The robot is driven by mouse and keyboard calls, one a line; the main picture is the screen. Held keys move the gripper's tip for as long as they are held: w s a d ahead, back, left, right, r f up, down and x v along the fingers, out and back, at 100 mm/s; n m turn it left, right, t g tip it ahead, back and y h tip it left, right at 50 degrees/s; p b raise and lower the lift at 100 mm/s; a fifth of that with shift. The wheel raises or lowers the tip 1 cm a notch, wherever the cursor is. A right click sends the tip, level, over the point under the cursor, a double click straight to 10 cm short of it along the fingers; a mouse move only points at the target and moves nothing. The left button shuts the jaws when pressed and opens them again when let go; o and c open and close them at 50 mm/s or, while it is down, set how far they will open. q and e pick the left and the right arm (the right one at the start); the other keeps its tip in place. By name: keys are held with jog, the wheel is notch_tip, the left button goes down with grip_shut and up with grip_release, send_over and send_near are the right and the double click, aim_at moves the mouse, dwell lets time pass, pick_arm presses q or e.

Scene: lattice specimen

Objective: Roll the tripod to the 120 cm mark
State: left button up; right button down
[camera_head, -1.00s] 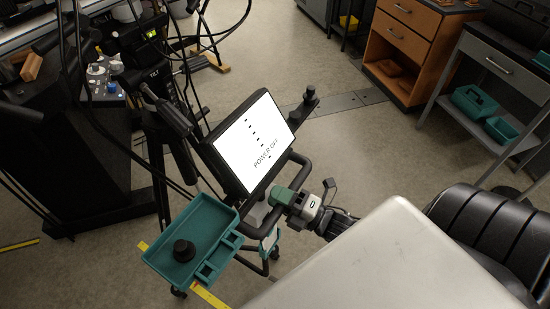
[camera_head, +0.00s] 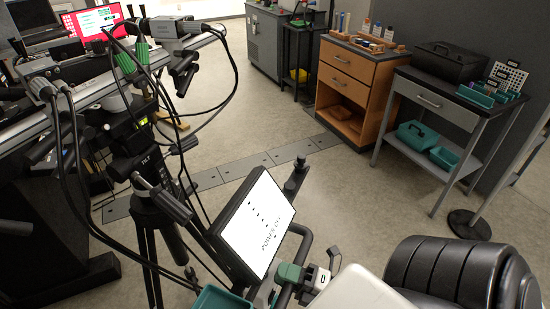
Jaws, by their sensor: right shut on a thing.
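The black tripod (camera_head: 146,240) stands left of centre, with its head, a lever and cables above it. In front of it are a tilted screen (camera_head: 258,225) reading POWER OFF and a black tube handle (camera_head: 303,242). My right gripper (camera_head: 290,274) is shut on the handle, at the bottom right of the screen. A teal tray (camera_head: 220,298) shows only its top edge at the bottom. The wheels, the floor scale and the 120 cm mark are out of view. My left gripper is not in view.
A wooden drawer cabinet (camera_head: 345,78) and a grey table (camera_head: 433,98) stand at the back right. A black padded seat (camera_head: 462,272) is at the lower right, near a round post base (camera_head: 468,224). Open floor (camera_head: 355,190) lies between, crossed by a dark floor strip (camera_head: 255,160).

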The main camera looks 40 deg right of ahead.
jog(key=shift+v, duration=0.8)
jog(key=shift+a, duration=0.1)
jog(key=c, duration=0.9)
grip_release()
jog(key=shift+r, duration=0.1)
jog(key=shift+b+v, duration=1.35)
jog(key=shift+v, duration=4.1)
